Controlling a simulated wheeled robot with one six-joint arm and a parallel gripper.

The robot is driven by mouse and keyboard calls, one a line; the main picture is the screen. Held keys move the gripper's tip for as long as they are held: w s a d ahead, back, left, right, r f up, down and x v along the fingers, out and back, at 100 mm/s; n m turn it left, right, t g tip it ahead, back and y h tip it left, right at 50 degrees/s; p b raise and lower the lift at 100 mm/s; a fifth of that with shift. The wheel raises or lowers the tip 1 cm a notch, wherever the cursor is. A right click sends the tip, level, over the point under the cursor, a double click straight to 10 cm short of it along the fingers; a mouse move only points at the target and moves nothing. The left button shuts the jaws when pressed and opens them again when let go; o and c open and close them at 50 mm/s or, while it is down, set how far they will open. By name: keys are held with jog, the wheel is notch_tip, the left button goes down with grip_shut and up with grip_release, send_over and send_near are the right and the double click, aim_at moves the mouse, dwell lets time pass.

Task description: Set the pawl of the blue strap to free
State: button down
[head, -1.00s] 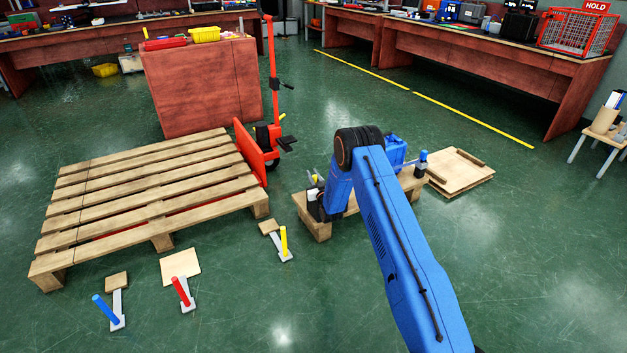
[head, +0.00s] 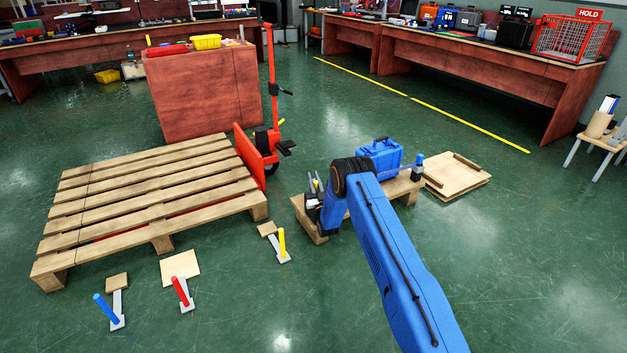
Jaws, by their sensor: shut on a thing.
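The small wooden stand (head: 404,190) sits right of centre, with a blue case (head: 381,156) on it. A short post with a blue top (head: 418,161) stands at its right end, and a thin pale bar runs toward it. I cannot make out a blue strap or its pawl for certain. My gripper (head: 313,192) is at the stand's left end, beside grey upright parts and a small yellow piece (head: 318,184). It is shut on a small part, largely hidden by my wrist. Its fingertips are too small to see clearly.
Handles in blue (head: 105,309), red (head: 180,291) and yellow (head: 282,242) stand on the floor at left. A large pallet (head: 150,195) lies on a red pallet jack (head: 272,140). Wooden boards (head: 456,175) lie at right.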

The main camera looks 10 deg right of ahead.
jog(key=c, duration=1.6)
grip_release()
jog(key=shift+s, duration=0.15)
jog(key=v, duration=1.7)
jog(key=shift+f, duration=0.1)
